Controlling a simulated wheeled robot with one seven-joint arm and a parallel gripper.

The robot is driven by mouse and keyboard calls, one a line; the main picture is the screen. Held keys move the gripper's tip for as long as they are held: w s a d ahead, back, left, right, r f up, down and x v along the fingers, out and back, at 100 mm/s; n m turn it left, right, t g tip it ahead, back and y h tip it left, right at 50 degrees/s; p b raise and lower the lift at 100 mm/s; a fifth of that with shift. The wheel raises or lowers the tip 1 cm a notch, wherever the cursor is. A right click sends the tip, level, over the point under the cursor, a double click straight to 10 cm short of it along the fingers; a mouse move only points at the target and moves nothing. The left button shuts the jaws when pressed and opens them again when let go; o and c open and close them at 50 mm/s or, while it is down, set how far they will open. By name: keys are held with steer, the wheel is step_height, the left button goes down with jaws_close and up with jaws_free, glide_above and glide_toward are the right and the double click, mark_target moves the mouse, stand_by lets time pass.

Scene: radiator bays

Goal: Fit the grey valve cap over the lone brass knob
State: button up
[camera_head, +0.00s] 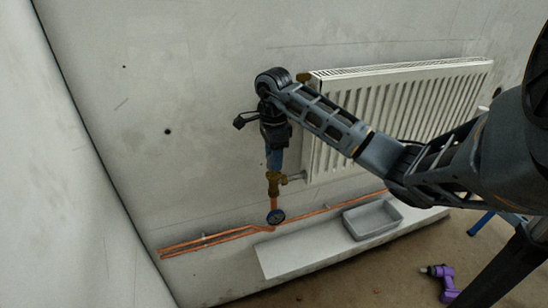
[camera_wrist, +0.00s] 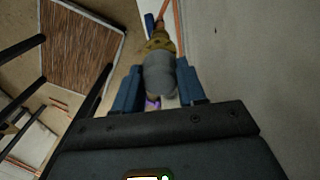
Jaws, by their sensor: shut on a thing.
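My gripper (camera_head: 274,160) points down at the lower left of the radiator, its blue fingers just above a brass valve (camera_head: 274,184). In the wrist view, the grey valve cap (camera_wrist: 160,75) sits between the two fingers, which are shut on it. Brass of the valve (camera_wrist: 157,44) shows just beyond the cap, in line with it. The cap hides the top of the brass, so I cannot tell whether it is around the knob or only above it. In the head view, the cap is hidden by the fingers.
The white radiator (camera_head: 400,115) hangs right of the valve. A round gauge (camera_head: 275,217) and copper pipes (camera_head: 220,238) lie below. A grey tray (camera_head: 372,219) rests on a pale ledge (camera_head: 300,255). A purple drill (camera_head: 441,281) lies on the floor. The wall left of the valve is clear.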

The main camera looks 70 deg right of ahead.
steer(key=shift+f+b, duration=1.45)
steer(key=shift+b, duration=0.2)
stand_by(1.4)
steer(key=o, duration=1.2)
steer(key=shift+c, duration=0.2)
steer(key=shift+o, duration=0.4)
steer(key=o, duration=0.4)
steer(key=shift+r, duration=0.2)
steer(key=shift+r+p, duration=1.2)
steer(key=shift+r, duration=1.05)
